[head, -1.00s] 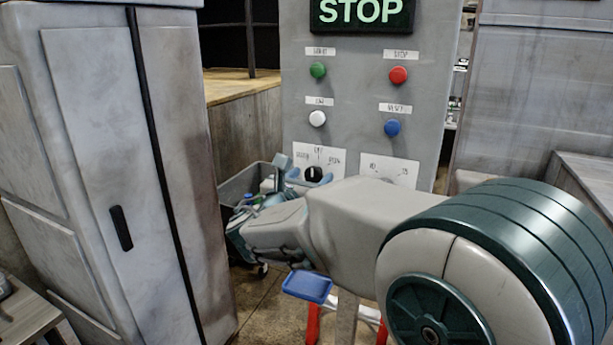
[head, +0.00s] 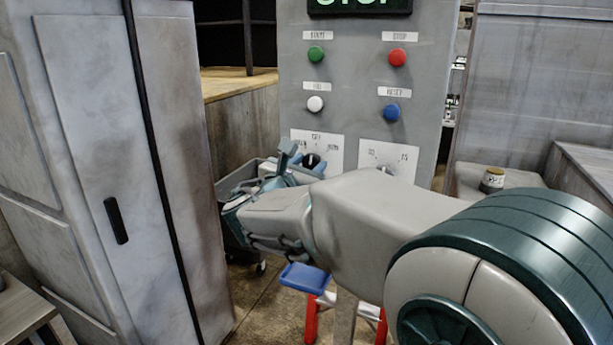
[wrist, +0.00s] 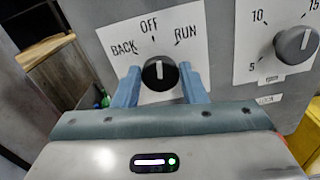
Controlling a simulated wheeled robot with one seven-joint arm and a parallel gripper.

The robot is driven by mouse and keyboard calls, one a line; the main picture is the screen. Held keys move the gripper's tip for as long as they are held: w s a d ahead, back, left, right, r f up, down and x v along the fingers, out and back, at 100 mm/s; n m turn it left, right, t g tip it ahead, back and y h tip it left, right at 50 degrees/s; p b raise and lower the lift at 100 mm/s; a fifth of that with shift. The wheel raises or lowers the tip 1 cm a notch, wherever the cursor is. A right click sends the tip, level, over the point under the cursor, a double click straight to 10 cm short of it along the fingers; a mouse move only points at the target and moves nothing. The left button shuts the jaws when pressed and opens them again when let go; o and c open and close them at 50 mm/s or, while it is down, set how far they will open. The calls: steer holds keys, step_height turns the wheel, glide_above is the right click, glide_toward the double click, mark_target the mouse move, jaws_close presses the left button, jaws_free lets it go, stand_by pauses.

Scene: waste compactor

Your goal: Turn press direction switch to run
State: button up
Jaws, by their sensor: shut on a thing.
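The press direction switch is a black round knob (wrist: 160,72) on a white label marked BACK, OFF and RUN. Its white pointer line is nearly upright in the wrist view, closest to OFF. My gripper (wrist: 161,88) has its two blue-grey fingers on the left and right sides of the knob and is shut on it. In the head view the knob (head: 311,161) shows on the grey panel (head: 355,110), just beyond my gripper (head: 302,160), partly hidden by it.
A second grey dial (wrist: 296,44) with numbers sits right of the switch. Above are green (head: 316,54), red (head: 397,57), white (head: 315,104) and blue (head: 391,111) buttons. A grey cabinet (head: 90,150) stands at left. A blue-topped, red-legged stool (head: 304,278) is below my arm.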

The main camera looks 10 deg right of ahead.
steer(key=m+b, duration=0.2)
steer(key=b, duration=0.2)
steer(key=m+b, duration=0.3)
steer(key=b, duration=0.1)
steer(key=shift+f, duration=0.4)
steer(key=m+b, duration=0.2)
steer(key=b, duration=0.1)
steer(key=shift+s+r, duration=0.1)
steer(key=shift+r+m+b, duration=0.15)
steer(key=shift+m+b, duration=0.35)
steer(key=shift+b, duration=0.1)
steer(key=shift+r, duration=0.1)
steer(key=o, duration=1)
steer(key=shift+c, duration=0.2)
steer(key=v, duration=1.3)
steer(key=shift+s+a+b, duration=0.2)
steer(key=shift+s+b, duration=0.1)
steer(key=shift+b, duration=0.05)
